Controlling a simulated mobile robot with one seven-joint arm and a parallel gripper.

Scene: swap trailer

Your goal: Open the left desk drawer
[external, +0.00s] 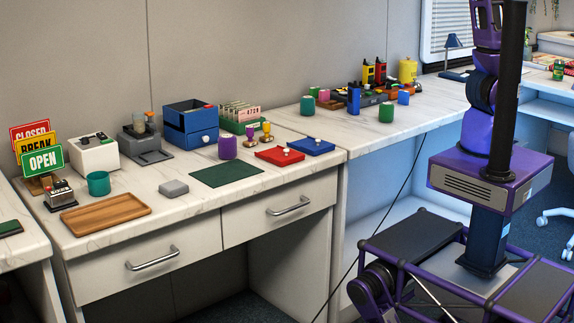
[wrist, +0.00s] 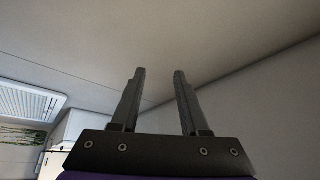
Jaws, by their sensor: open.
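The left desk drawer (external: 100,277) is a pale front under the marble-look top, with a curved metal handle (external: 152,260). It looks shut. A second drawer (external: 245,218) with a like handle (external: 288,206) sits to its right and also looks shut. My gripper (wrist: 160,75) shows in the wrist view with its two dark fingers apart and nothing between them. That view faces the ceiling and upper wall, and no drawer shows in it. In the external view my arm stands at the right, well away from the left drawer, and my gripper is out of the picture.
The desk top (external: 195,202) holds a wooden tray (external: 105,213), a green mat (external: 227,170), a teal cup (external: 98,183), signs (external: 42,160) and a blue box (external: 190,123). A dark cable (external: 375,220) hangs by the right desk. Floor in front of the drawers is mostly out of view.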

